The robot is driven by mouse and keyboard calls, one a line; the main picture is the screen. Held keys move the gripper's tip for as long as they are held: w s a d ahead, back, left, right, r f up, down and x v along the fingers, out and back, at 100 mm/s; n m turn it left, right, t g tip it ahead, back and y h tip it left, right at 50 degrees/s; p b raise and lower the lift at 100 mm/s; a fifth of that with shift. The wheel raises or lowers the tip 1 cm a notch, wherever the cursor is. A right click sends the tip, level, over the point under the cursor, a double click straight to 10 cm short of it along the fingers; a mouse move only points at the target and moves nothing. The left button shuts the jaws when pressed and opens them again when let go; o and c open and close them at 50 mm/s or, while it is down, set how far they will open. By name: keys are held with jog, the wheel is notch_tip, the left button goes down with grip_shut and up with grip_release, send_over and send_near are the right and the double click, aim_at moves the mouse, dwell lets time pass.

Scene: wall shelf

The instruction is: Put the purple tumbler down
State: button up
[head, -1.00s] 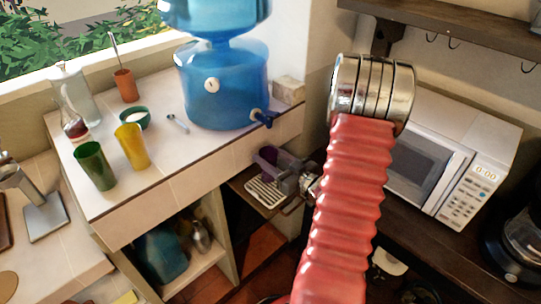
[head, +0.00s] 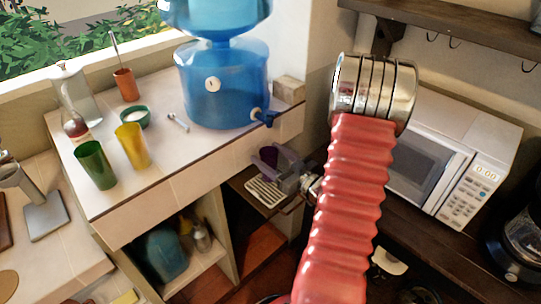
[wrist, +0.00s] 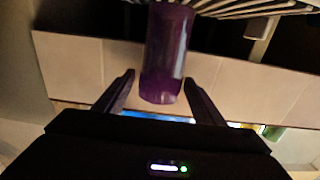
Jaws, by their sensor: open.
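The purple tumbler (wrist: 167,45) shows large in the wrist view, between the two open fingers of my gripper (wrist: 160,80), with a visible gap on each side. Rack bars (wrist: 245,8) also show beside the tumbler at the top of the wrist view. I cannot tell exactly how the tumbler's base meets the rack.
The counter above holds a blue water dispenser (head: 222,90), a green cup (head: 95,166), a yellow cup (head: 133,147) and a small green bowl (head: 135,117). The counter edge lies close to my gripper. A microwave (head: 455,160) stands to the right. My red arm blocks the middle.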

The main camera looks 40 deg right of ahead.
jog(key=s, duration=1.2)
jog(key=shift+d, duration=0.15)
dwell(0.7)
